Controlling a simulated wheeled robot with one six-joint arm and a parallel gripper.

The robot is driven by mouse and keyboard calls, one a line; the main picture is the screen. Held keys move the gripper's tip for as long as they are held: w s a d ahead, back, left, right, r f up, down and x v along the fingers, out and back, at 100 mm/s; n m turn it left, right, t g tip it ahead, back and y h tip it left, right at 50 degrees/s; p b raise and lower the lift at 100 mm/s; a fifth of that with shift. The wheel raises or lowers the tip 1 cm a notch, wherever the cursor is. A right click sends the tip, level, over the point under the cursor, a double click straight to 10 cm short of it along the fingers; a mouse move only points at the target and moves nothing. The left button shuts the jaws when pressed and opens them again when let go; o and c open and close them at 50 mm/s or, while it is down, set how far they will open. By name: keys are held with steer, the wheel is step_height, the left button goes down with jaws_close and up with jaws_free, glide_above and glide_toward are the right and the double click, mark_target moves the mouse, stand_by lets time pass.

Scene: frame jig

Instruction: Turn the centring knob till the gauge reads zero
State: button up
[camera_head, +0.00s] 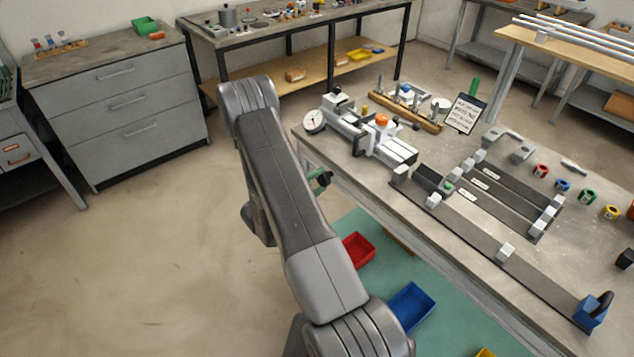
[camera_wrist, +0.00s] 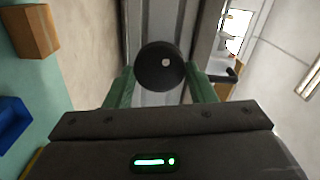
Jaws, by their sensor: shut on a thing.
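My gripper (camera_wrist: 160,84) shows in the wrist view with its green fingers on either side of a round black knob (camera_wrist: 158,62) with a pale dot. It is shut on this knob, which stands in front of a grey bar. The round white dial gauge (camera_head: 314,120) sits at the left end of a pale fixture (camera_head: 392,150). Its reading is too small to tell.
The bench (camera_head: 470,262) carries dark rails with pale blocks, an orange knob (camera_head: 382,119) on the fixture, and a small sign (camera_head: 465,113). A red bin (camera_head: 359,249) and a blue bin (camera_head: 411,305) sit below the bench edge. The floor at left is clear.

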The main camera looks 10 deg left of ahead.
steer(key=o, duration=1)
steer(key=shift+c, duration=0.2)
steer(key=b+v, duration=0.2)
steer(key=v, duration=1.1)
steer(key=shift+s+a, duration=0.25)
steer(key=shift+s, duration=0.05)
steer(key=shift+w, duration=0.1)
steer(key=p+x, duration=0.2)
steer(key=x, duration=1.1)
steer(key=shift+w+d, duration=0.2)
steer(key=shift+d, duration=0.05)
